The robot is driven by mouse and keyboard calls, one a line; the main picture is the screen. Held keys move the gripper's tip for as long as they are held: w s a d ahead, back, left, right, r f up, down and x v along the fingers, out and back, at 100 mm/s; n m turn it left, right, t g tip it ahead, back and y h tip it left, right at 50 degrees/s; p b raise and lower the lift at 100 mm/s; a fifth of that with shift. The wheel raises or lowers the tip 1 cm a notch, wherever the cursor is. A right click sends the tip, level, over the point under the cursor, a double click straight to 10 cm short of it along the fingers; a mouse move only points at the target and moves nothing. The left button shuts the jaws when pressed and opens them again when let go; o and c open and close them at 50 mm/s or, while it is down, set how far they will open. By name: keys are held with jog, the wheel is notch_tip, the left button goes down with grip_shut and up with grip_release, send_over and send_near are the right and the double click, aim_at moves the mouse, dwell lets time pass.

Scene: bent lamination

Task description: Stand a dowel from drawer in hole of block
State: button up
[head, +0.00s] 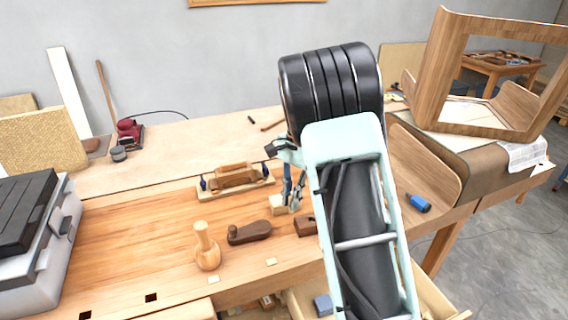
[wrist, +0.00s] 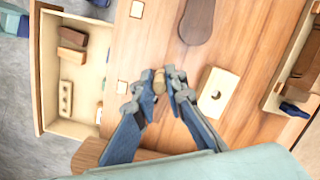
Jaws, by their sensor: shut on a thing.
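My gripper (wrist: 162,88) is shut on a short tan dowel (wrist: 158,77), which shows between the fingertips in the wrist view. In the head view my gripper (head: 292,194) hangs over the bench; the dowel is not clear there. The pale wooden block (wrist: 220,88) lies on the bench just right of the fingers in the wrist view, its round dark hole facing up and empty. In the head view the block (head: 277,204) is partly hidden by the fingers. The open drawer (wrist: 47,117) is at the left in the wrist view and holds a pale piece with holes (wrist: 66,98).
Brown pieces (wrist: 72,38) also lie in the drawer. On the bench, a dark wooden tool (head: 249,233), a turned mallet (head: 207,250) and a clamped form (head: 235,178) stand near the block. A grey case (head: 45,255) is at the left.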

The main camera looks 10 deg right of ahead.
jog(key=w+m+t+p, duration=0.2)
jog(key=w+m+p, duration=0.5)
jog(key=w+m, duration=0.6)
jog(key=shift+s+d+f+m+b, duration=0.1)
jog(key=shift+s+f+m+b, duration=0.15)
jog(key=shift+f+m+b, duration=0.3)
jog(key=shift+s+f+m+b, duration=0.3)
jog(key=shift+f+b, duration=0.3)
jog(key=shift+b, duration=0.05)
jog(key=shift+s+d+f+m+b, duration=0.1)
jog(key=shift+s+f+m+b, duration=0.15)
jog(key=shift+f+m+b, duration=0.3)
jog(key=shift+f, duration=0.6)
jog(key=shift+f, duration=0.9)
dwell(1.6)
jog(key=o, duration=0.8)
jog(key=shift+o, duration=0.5)
